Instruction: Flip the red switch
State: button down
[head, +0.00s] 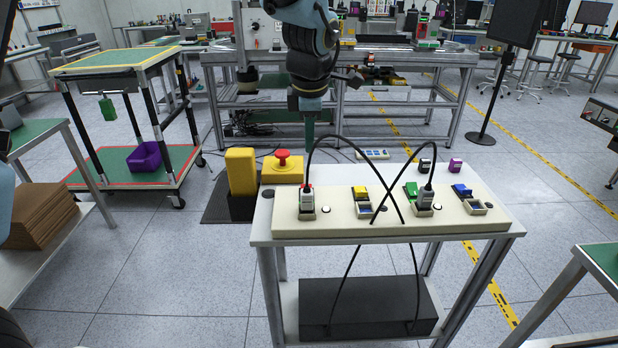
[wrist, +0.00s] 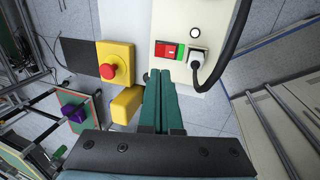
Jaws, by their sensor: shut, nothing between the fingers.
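A grey plug (wrist: 197,58) with a black cable stands right beside the switch. A second plug (head: 425,198), a yellow switch (head: 360,192), a green switch (head: 411,189) and a blue switch (head: 462,191) share the panel. A red emergency button (head: 282,156) on a yellow box is to the left.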

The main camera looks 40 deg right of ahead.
jog(key=p+x, duration=0.4)
jog(key=x, duration=0.8)
jog(key=shift+f+p, duration=0.25)
jog(key=shift+p, duration=0.05)
jog(key=shift+f, duration=0.1)
jog(key=shift+d+f, duration=0.1)
jog(key=shift+w+f+b, duration=0.1)
jog(key=shift+f+b, duration=0.25)
jog(key=shift+b, duration=0.55)
jog(key=shift+r, duration=0.2)
jog(key=shift+f, duration=0.1)
